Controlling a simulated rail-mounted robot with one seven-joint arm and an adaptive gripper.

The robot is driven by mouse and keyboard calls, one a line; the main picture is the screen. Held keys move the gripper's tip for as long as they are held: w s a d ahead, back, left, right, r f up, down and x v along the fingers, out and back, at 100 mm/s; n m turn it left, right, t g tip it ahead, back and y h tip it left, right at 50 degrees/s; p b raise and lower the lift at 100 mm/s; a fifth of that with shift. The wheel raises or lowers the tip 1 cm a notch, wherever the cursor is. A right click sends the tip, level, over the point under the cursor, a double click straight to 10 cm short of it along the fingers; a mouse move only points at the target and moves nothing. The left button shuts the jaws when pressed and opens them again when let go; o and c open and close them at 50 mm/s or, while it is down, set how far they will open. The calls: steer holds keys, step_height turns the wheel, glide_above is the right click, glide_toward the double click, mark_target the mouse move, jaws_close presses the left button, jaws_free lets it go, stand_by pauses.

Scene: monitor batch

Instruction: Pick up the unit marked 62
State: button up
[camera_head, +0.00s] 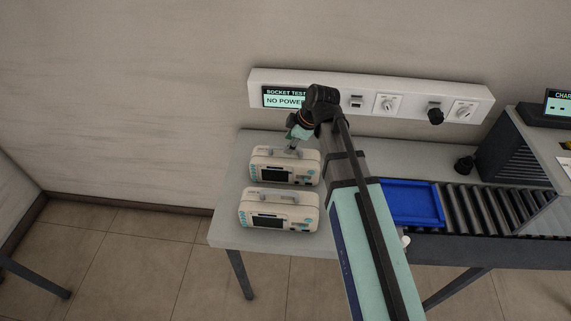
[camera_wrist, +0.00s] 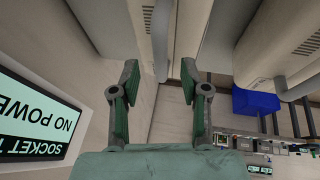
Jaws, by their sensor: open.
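Two cream monitor units with handles on top and dark screens stand on the table in the head view, a rear unit (camera_head: 285,153) and a front unit (camera_head: 278,198). No number can be read on either, so I cannot tell which is 62. My gripper (camera_head: 292,148) is at the top handle of the rear unit. In the wrist view my gripper (camera_wrist: 160,82) has its two fingers spread apart. A pale unit body (camera_wrist: 96,22) and a handle bar (camera_wrist: 160,40) show beyond the fingers, the bar lined up with the gap. Whether the fingers straddle it is unclear.
A wall panel (camera_head: 370,84) with sockets, knobs and a "NO POWER" screen (camera_head: 275,98) is close behind my gripper. A blue tray (camera_head: 412,222) sits on the roller conveyor (camera_head: 476,211) at right. The table's left edge (camera_head: 222,215) is bare.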

mark_target(285, 161)
steer(key=shift+p+x, duration=0.85)
steer(key=shift+x, duration=1.3)
steer(key=shift+a+r, duration=0.1)
jaws_close()
